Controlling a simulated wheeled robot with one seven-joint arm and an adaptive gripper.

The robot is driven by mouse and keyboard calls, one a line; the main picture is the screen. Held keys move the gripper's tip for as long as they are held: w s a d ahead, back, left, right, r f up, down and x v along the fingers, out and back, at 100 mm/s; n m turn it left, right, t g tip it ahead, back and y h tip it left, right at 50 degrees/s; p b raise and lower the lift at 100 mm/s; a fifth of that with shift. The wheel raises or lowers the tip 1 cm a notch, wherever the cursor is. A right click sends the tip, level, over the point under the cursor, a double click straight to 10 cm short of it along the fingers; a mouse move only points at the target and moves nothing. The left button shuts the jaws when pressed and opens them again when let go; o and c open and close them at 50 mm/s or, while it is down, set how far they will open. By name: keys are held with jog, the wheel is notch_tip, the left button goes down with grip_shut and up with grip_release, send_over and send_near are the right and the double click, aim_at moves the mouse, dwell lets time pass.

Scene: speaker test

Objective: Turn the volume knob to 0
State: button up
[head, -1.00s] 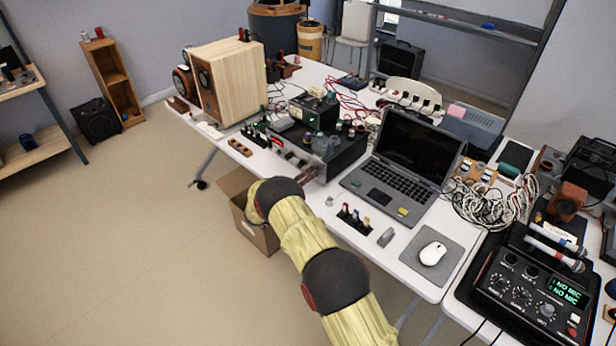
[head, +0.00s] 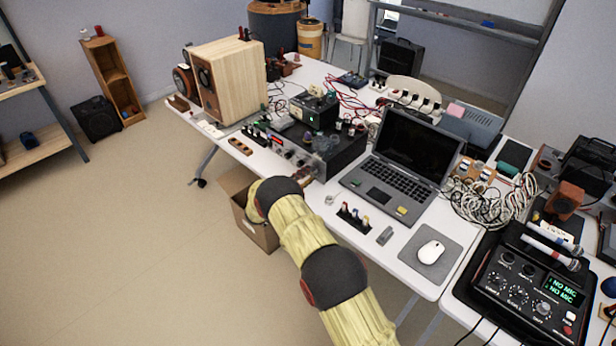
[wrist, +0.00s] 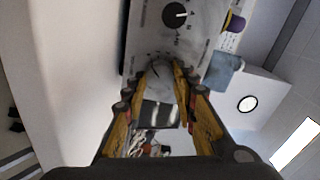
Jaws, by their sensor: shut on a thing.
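The amplifier (head: 322,150), a dark box with a silver front panel, stands on the white table left of the laptop. Its panel (wrist: 200,28) fills the top of the wrist view, with a black pointer knob (wrist: 176,14) in clear sight. My gripper (wrist: 163,75) is at the panel, its yellow fingers shut on a silvery rounded knob (wrist: 160,72) with marks around it. The fingers hide most of that knob, so I cannot read its setting. In the head view my arm reaches the panel's right part, and the fingertips are hard to make out.
The open laptop (head: 404,168) stands close to the right. A small switch block (head: 354,216) and a mouse (head: 431,251) lie near the front edge. A wooden speaker (head: 228,80) stands at the left. A cardboard box (head: 250,215) is on the floor below.

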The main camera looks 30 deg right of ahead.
jog(key=shift+a, duration=0.1)
dwell(0.4)
jog(key=o, duration=1.2)
jog(key=shift+c, duration=0.2)
jog(key=v, duration=1.2)
